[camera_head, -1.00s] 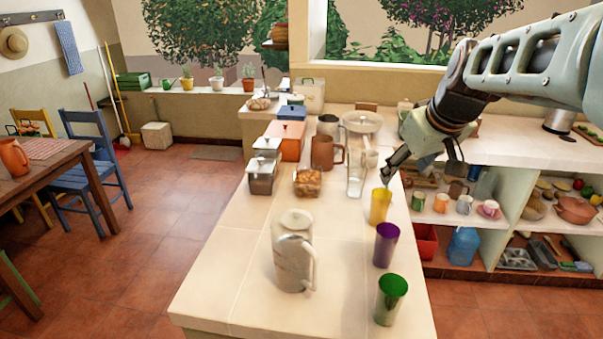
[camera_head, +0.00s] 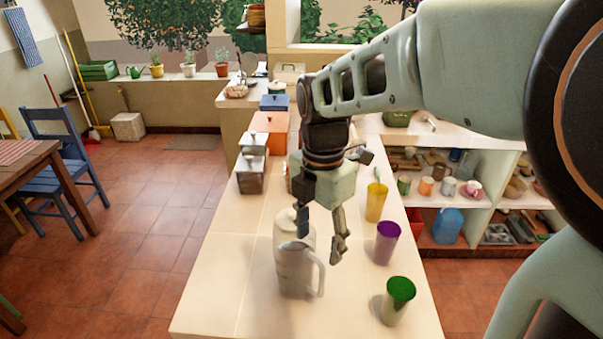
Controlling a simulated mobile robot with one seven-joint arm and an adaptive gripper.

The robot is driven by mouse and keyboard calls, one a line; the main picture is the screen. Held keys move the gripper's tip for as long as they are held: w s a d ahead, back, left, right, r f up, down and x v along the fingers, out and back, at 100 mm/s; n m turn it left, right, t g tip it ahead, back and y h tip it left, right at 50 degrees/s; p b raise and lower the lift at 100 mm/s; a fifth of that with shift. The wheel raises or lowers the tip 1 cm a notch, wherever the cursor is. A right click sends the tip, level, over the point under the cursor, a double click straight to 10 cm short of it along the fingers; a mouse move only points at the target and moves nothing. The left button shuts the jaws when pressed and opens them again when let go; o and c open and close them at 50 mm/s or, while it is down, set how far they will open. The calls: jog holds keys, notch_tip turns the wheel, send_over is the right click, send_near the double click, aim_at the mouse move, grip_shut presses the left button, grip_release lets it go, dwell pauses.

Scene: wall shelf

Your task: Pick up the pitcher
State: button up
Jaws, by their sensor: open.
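I cannot tell whether either finger touches the pitcher.
A yellow cup (camera_head: 376,203), a purple cup (camera_head: 387,243) and a green cup (camera_head: 397,302) stand along the counter's right side. The counter left of the pitcher is clear.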

aim_at(317, 258)
notch_tip(317, 258, down, 9)
jog(key=shift+s+a+r, duration=0.1)
jog(key=shift+r, duration=0.1)
grip_shut()
dwell(0.6)
